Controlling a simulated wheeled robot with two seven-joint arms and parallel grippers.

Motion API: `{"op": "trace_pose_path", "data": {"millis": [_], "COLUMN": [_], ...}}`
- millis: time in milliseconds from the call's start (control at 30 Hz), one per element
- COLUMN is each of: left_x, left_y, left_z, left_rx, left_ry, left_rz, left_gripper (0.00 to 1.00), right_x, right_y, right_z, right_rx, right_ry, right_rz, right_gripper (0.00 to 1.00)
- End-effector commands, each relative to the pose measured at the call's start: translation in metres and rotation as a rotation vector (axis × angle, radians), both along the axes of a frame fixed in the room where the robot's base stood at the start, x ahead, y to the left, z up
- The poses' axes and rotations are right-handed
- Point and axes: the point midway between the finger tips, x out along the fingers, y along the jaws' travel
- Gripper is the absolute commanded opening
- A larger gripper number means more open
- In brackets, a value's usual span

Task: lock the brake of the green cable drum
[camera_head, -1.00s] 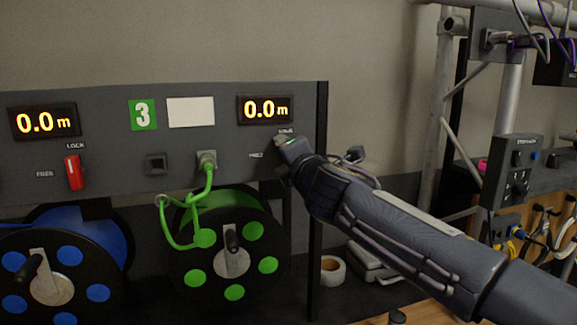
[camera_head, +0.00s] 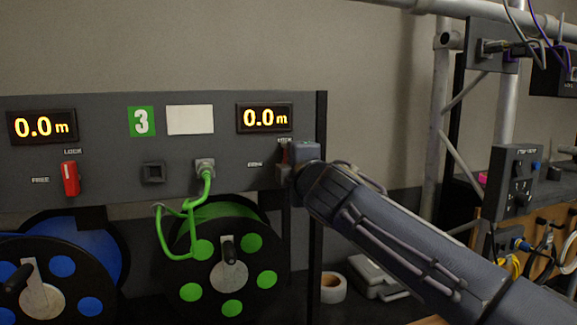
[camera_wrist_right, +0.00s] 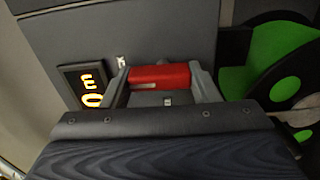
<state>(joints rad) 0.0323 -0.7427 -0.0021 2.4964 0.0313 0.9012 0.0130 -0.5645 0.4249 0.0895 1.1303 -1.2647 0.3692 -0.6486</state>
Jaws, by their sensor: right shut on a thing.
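The green cable drum (camera_head: 205,277), a black reel with green discs, hangs below the grey panel, its green cable (camera_head: 164,232) plugged into the panel. Its red brake lever (camera_head: 284,154) is mostly hidden by my right gripper (camera_head: 294,160) in the head view. A sliver of red shows just under the LOCK label. In the right wrist view the red lever (camera_wrist_right: 158,77) lies between the two grey fingers of my right gripper (camera_wrist_right: 160,86), which is shut on it. The lever's exact angle is hard to tell. My left gripper is not in view.
A blue drum (camera_head: 60,250) hangs at left, its red lever (camera_head: 70,178) upright under LOCK. A display (camera_head: 265,117) reads 0.0 m above the held lever. A metal truss (camera_head: 440,120) stands to the right. A tape roll (camera_head: 333,287) lies below my arm.

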Motion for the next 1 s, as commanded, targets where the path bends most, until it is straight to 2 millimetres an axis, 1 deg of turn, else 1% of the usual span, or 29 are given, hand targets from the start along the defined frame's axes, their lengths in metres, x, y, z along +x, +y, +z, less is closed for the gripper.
{"op": "trace_pose_path", "data": {"millis": [233, 267, 400, 433, 667, 767, 867, 1000], "left_x": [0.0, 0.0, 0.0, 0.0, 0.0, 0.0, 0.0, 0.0], "left_y": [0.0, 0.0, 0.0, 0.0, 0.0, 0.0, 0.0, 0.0], "left_z": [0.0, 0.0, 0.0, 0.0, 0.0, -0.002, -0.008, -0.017], "left_rx": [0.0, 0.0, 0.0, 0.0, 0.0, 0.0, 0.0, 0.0], "left_ry": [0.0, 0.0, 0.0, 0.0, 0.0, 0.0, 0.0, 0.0], "left_rz": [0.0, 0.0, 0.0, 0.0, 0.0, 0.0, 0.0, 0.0], "left_gripper": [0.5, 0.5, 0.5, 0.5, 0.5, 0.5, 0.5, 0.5], "right_x": [0.0, 0.0, 0.0, 0.0, 0.0, -0.004, -0.016, -0.04], "right_y": [0.0, 0.0, 0.0, 0.0, 0.0, -0.001, -0.005, -0.013], "right_z": [-0.001, -0.001, -0.001, 0.0, 0.0, -0.001, -0.001, -0.002], "right_rx": [0.006, 0.006, 0.004, 0.004, 0.003, 0.003, 0.003, 0.003], "right_ry": [0.004, 0.004, 0.003, 0.003, 0.002, 0.001, -0.001, -0.001], "right_rz": [-0.001, -0.001, -0.001, -0.001, 0.0, 0.0, 0.001, 0.001], "right_gripper": [0.32, 0.56, 0.74, 0.76, 0.76, 0.76, 0.76, 0.76]}}
